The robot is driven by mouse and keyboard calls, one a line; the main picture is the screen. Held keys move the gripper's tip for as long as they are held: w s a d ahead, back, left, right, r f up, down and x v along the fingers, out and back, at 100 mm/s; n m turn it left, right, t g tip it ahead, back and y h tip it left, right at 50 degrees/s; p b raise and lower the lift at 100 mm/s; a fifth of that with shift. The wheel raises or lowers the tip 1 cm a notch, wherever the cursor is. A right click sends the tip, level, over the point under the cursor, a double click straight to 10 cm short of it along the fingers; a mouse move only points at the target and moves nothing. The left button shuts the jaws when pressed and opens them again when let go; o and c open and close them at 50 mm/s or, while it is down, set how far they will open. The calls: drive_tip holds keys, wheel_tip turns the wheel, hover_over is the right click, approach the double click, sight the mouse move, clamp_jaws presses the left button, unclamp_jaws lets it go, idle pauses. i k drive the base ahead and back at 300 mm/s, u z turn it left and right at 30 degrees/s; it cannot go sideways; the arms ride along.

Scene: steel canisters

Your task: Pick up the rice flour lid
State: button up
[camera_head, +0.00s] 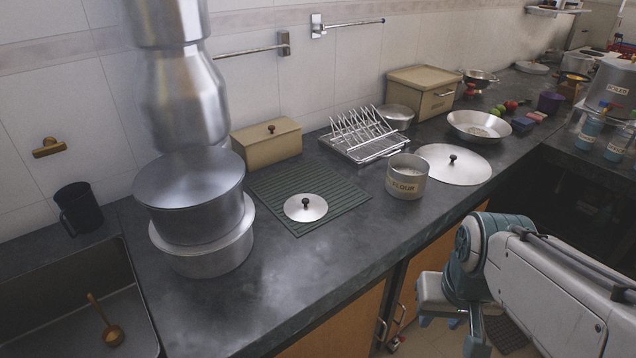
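A small round steel lid (306,209) with a black knob lies flat, knob up, on a green ribbed mat (268,186). An open steel canister (406,182) stands upright to the right of the mat; the readable part of its label says "FLOUR". The small lid looks close to the canister's width. A larger pale lid (468,172) with a black knob lies just behind and right of the canister. My gripper (468,330) hangs in front of the counter at the lower right, well away from both lids. Its fingers are too unclear to tell open from shut.
Large stacked pots (208,262) stand left of the mat, beside a sink (120,290). A beige box (266,146) and a wire dish rack (362,142) stand behind. A wide pan (478,130) is further right. The counter front (300,275) before the mat is clear.

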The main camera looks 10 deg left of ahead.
sight(305, 208)
drive_tip(key=k, duration=0.5)
drive_tip(key=z, duration=0.7)
drive_tip(key=i, duration=0.75)
drive_tip(key=u, duration=1.4)
drive_tip(key=i, duration=0.5)
drive_tip(key=u, duration=0.05)
